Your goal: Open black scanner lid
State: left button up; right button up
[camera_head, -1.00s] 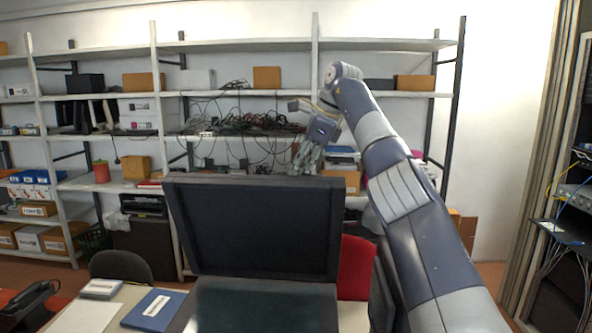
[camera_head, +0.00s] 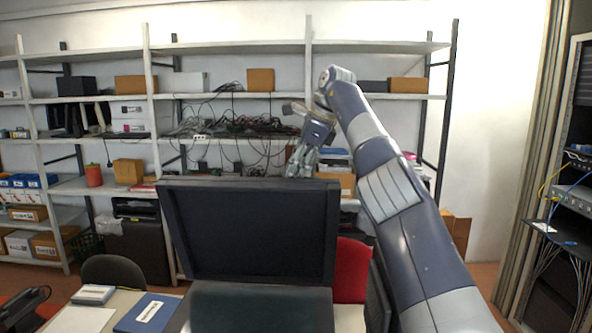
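The black scanner lid (camera_head: 250,233) stands raised, nearly upright, its inner side facing me. The dark scanner bed (camera_head: 262,308) shows below it at the bottom of the view. My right arm comes in from the lower right. My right gripper (camera_head: 298,168) is above and behind the lid's top edge, right of its middle. Its fingers point down; whether they touch the lid, and whether they are open or shut, I cannot tell. My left gripper is not in view.
A desk with a blue folder (camera_head: 147,313), a paper sheet (camera_head: 78,320) and a dark phone (camera_head: 24,303) is at the lower left. A red chair (camera_head: 352,270) stands right of the lid. Shelves (camera_head: 230,96) with boxes and cables line the back wall. A cable rack (camera_head: 570,215) stands at right.

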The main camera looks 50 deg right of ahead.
jog(key=shift+s+d+f, duration=0.2)
jog(key=shift+d+f, duration=0.1)
jog(key=shift+f, duration=0.15)
jog(key=shift+r, duration=0.2)
jog(key=v, duration=0.4)
jog(key=shift+s+d+r, duration=0.15)
jog(key=shift+d+r, duration=0.2)
jog(key=shift+d, duration=0.05)
jog(key=s, duration=0.3)
jog(key=shift+s+a+r, duration=0.1)
jog(key=shift+a+r, duration=0.2)
jog(key=shift+r, duration=0.1)
jog(key=s+d, duration=0.2)
jog(key=s, duration=0.6)
jog(key=shift+d, duration=0.3)
jog(key=shift+d+f, duration=0.1)
jog(key=shift+s, duration=0.1)
